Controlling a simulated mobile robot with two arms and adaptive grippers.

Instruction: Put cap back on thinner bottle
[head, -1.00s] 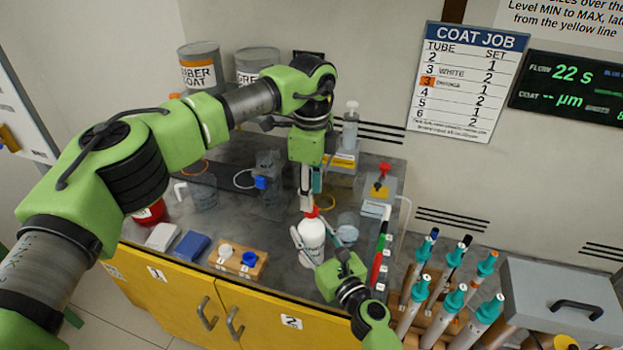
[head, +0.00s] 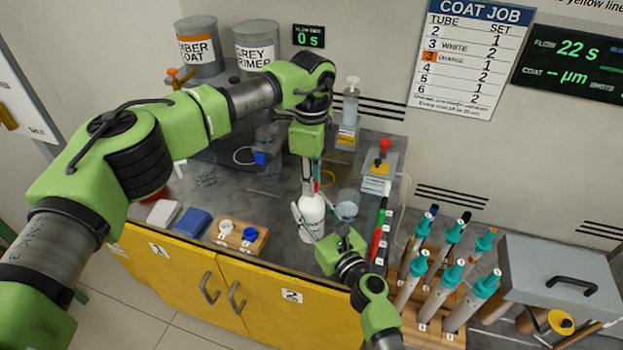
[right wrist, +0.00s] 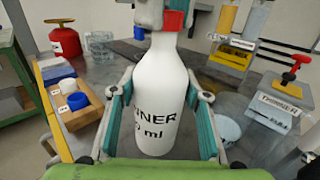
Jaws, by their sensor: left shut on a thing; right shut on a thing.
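The white thinner bottle (head: 312,213) stands upright on the grey bench top. It also shows in the right wrist view (right wrist: 155,105), with black lettering. My right gripper (right wrist: 162,112) is shut around the bottle's body, one finger on each side. The red cap (right wrist: 174,20) is at the bottle's mouth, seeming slightly right of the neck's middle in the right wrist view. My left gripper (head: 311,180) points down from above and is shut on the cap. The fingers partly hide the cap in the head view. I cannot tell whether the cap is seated or just above the neck.
A wooden block (head: 240,236) with a white and a blue cap sits left of the bottle. Teal-topped tubes (head: 448,275) stand in a rack farther right.

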